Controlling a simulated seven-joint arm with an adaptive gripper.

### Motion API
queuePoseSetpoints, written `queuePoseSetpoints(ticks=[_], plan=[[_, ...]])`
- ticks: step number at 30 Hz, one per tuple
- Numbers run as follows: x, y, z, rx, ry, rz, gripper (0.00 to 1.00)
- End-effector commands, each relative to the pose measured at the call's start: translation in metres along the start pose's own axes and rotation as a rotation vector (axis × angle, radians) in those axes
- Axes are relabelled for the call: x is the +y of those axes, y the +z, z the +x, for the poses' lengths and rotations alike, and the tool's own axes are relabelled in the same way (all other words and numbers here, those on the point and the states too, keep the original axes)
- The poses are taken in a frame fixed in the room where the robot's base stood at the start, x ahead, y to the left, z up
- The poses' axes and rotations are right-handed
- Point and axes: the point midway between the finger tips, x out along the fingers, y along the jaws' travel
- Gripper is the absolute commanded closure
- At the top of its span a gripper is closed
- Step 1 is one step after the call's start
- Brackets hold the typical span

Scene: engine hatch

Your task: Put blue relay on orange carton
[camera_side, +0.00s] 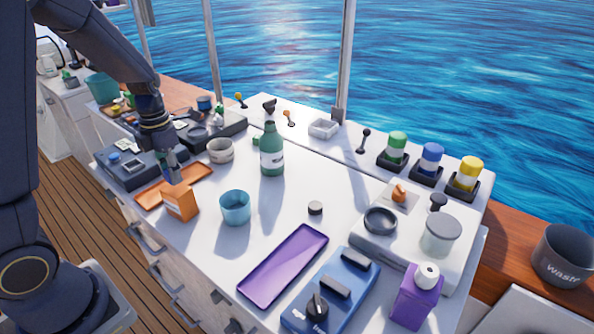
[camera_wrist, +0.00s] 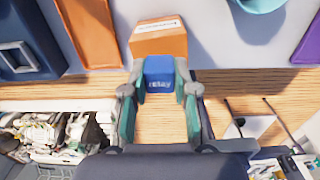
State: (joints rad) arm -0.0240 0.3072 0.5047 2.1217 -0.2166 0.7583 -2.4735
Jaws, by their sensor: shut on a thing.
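The blue relay (camera_wrist: 159,73), a small block with "relay" on its face, is between the teal fingers of my gripper (camera_wrist: 158,92) in the wrist view. My gripper is shut on it. The orange carton (camera_side: 180,204) stands on the white worktop in the side view, at the near left edge. In the wrist view the carton (camera_wrist: 158,42) shows just past the relay, with a white label on it. I cannot tell whether the relay touches the carton.
An orange tray (camera_side: 202,172) lies behind the carton. A teal cup (camera_side: 235,207) stands to its right, with a green bottle (camera_side: 272,152) farther back. A purple tray (camera_side: 284,264) and a blue box (camera_side: 331,292) lie at the front. The worktop between the cup and bottle is clear.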

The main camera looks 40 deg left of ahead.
Motion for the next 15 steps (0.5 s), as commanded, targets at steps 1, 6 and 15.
queuePoseSetpoints(ticks=[1, 6, 15], plan=[[0.000, -0.002, 0.009, 0.005, -0.002, -0.003, 1.00], [0.000, -0.001, 0.020, 0.001, -0.001, -0.001, 1.00], [0.000, -0.001, 0.022, 0.001, 0.000, -0.001, 1.00]])
